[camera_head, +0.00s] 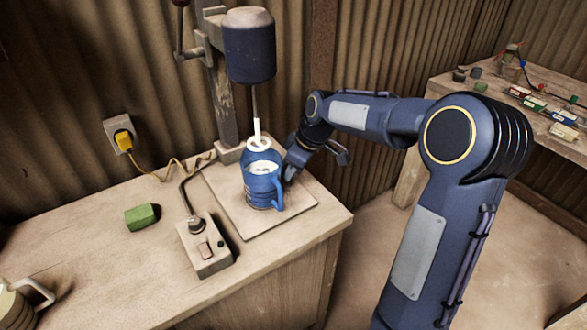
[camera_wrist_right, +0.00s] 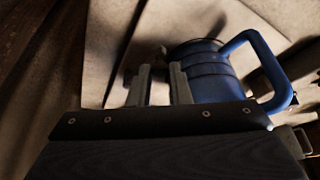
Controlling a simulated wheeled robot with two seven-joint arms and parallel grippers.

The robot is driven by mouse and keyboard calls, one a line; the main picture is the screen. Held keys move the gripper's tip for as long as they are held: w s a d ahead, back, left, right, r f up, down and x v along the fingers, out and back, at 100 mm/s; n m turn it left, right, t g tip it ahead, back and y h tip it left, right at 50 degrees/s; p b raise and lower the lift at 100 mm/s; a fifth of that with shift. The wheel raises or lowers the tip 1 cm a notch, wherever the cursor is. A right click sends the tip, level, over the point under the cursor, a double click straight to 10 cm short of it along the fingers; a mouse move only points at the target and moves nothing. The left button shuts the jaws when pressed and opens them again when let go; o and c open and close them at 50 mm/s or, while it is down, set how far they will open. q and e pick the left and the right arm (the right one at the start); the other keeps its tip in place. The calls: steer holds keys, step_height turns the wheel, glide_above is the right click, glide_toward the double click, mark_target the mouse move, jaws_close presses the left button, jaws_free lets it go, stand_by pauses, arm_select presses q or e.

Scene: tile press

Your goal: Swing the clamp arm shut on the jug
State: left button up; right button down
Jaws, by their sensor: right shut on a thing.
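A blue jug (camera_head: 259,181) with a handle on its right stands upright on the press's base plate (camera_head: 232,221). It also shows in the wrist view (camera_wrist_right: 208,84), on the right with its handle. My right gripper (camera_head: 289,171) is low beside the jug's right rear, partly hidden by it. In the wrist view its two fingers (camera_wrist_right: 163,87) stand close to the jug's side, with a narrow gap between them. The gripper is shut on a thin part, seemingly the clamp arm, which is mostly hidden. My left gripper is not in view.
The press head (camera_head: 249,45) hangs above the jug, its pale-tipped spindle (camera_head: 257,125) pointing down. A switch box (camera_head: 205,244) and a green block (camera_head: 142,217) lie to the left. A pale mug (camera_head: 20,303) is at the lower left. A side table stands right.

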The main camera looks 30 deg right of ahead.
steer(key=c, duration=1.3)
jaws_free()
steer(key=shift+c, duration=0.2)
